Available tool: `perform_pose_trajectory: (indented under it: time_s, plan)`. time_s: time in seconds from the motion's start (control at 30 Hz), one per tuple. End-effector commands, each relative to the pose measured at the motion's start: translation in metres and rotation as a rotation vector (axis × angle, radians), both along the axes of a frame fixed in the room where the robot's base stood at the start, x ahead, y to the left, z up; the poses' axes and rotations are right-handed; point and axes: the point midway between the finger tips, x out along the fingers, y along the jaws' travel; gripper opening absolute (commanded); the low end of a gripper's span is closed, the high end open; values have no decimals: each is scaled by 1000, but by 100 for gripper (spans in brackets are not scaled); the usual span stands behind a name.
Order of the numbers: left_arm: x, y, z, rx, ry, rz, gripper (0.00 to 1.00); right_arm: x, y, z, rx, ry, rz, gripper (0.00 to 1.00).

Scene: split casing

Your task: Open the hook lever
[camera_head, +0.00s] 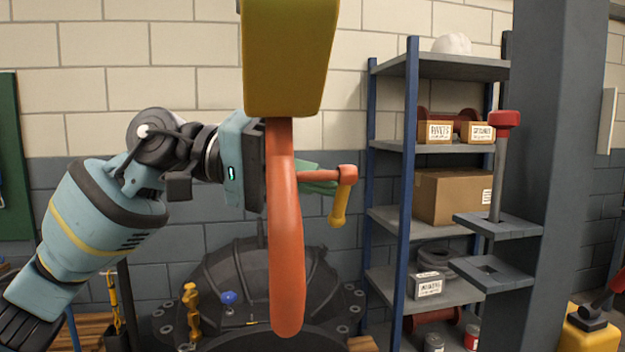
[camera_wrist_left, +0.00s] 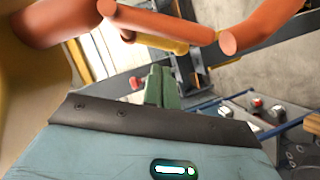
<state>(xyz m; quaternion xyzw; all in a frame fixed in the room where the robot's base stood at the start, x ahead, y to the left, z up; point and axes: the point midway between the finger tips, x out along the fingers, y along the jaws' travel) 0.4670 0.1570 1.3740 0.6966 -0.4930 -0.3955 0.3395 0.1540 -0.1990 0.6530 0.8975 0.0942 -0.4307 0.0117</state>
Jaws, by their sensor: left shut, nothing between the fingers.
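A large orange hook (camera_head: 286,250) hangs from a yellow block (camera_head: 288,55) in the head view. An orange lever rod (camera_head: 318,175) sticks out to the right of the hook, with a yellow handle (camera_head: 339,206) pointing down from its end. My left gripper (camera_head: 322,182) is behind the hook, and its green fingers show beside the rod. In the left wrist view the green fingers (camera_wrist_left: 160,88) are together and empty. The orange rod (camera_wrist_left: 165,25) and yellow handle (camera_wrist_left: 152,42) cross above them in that picture. Contact with the lever is not clear. My right gripper is out of view.
A dark round casing (camera_head: 225,275) with bolt holes stands below and behind the hook. A blue-post shelf (camera_head: 405,180) with boxes is at the right, beside a grey column (camera_head: 560,170). The space between lever and shelf looks clear.

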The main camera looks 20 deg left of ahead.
Motion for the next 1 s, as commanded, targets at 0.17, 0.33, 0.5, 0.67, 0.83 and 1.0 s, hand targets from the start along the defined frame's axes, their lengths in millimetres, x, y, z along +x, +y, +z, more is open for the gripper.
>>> perform_pose_trajectory:
  time_s: [0.17,0.33,0.5,0.67,0.83,1.0]
  plan:
    - [-9,-3,-4,0,-2,0,0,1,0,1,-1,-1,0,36]
    - [-11,-4,-6,-1,0,0,0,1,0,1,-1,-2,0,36]
    - [-11,-4,-6,-1,0,0,0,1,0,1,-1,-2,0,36]
    - [-11,-4,-9,-12,19,-1,0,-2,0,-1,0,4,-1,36]
    - [-12,-6,-20,-85,130,-2,0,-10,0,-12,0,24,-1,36]
    - [-16,-9,-25,-149,226,-3,0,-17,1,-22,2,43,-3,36]
